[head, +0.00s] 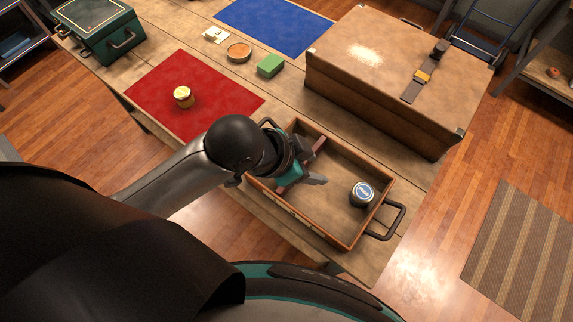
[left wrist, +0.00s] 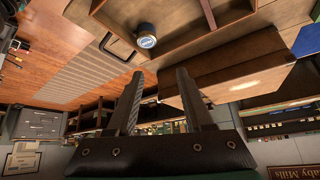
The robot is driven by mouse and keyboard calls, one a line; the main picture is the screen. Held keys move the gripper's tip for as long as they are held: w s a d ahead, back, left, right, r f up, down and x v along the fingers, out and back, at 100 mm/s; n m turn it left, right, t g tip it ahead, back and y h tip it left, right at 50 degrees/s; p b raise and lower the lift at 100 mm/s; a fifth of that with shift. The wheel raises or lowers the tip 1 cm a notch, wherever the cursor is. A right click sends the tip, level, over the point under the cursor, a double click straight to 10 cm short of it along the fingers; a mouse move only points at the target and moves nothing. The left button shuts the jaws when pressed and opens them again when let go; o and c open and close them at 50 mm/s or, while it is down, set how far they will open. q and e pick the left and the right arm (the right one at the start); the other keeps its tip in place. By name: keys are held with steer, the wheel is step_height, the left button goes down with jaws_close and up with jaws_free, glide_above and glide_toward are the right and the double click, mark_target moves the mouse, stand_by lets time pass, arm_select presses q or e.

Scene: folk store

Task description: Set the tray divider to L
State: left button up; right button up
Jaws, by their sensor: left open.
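The wooden tray (head: 350,152) lies on the bench, with dark handles at its ends. A reddish-brown strip, likely the divider (head: 319,145), shows just behind my left gripper; the gripper hides most of it. A thin upright board, likely the same divider, shows at the top of the left wrist view (left wrist: 208,14). My left gripper (head: 320,165) is open over the tray's left part; I cannot tell if it touches the divider. A dark round tin (head: 362,194) with a blue label stands in the tray's right part. My right gripper is not in view.
A large brown chest (head: 390,75) stands behind the tray. A red mat (head: 215,85) with a small jar (head: 183,96), a green block (head: 271,65), an orange dish (head: 239,52) and a blue mat (head: 280,22) lie on the bench. A green box (head: 98,30) stands far left.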

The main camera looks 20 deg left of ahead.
arm_select(q)
steer(key=w+a+f+m+g+y, duration=0.1)
steer(key=a+f+m, duration=0.1)
steer(key=a, duration=0.4)
steer(key=w+a+f+m+g, duration=0.1)
steer(key=w+a+g, duration=0.1)
steer(key=a, duration=0.4)
steer(key=b+x, duration=0.1)
steer(key=x, duration=1.4)
steer(key=shift+s+b, duration=0.15)
steer(key=shift+b, duration=0.2)
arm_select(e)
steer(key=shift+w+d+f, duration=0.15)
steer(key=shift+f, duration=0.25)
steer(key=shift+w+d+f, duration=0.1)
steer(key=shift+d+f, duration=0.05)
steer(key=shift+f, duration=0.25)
arm_select(q)
jaws_close()
steer(key=shift+d+r, duration=0.1)
